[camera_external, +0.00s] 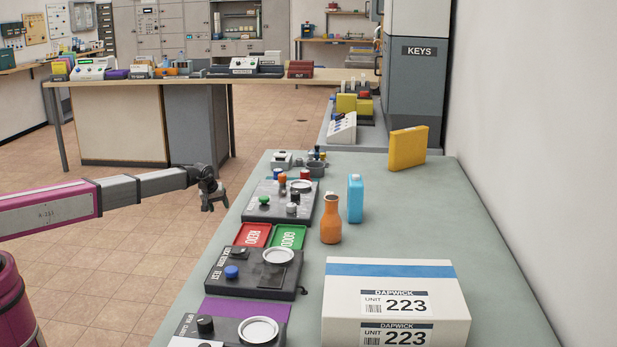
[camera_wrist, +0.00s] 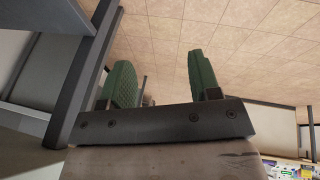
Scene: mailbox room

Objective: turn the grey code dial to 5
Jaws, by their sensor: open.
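My gripper (camera_external: 213,202) hangs in the air beyond the left edge of the long grey-green table (camera_external: 400,225). In the wrist view its two green-padded fingers (camera_wrist: 163,82) are spread, with nothing between them. Small grey knobs (camera_external: 292,208) stand on a dark control panel (camera_external: 265,214) to the right of my gripper, apart from it. A dark round knob (camera_external: 205,324) sits on the nearest panel at the bottom. I cannot tell which of these is the grey code dial, and no dial numbers are readable. No dial shows in the wrist view.
The table holds red (camera_external: 253,235) and green (camera_external: 289,237) trays, an orange bottle (camera_external: 331,222), a blue container (camera_external: 355,200), a yellow block (camera_external: 408,148) and a large white box (camera_external: 395,315). A panel with a blue button (camera_external: 231,272) lies nearer. Open floor lies left of the table.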

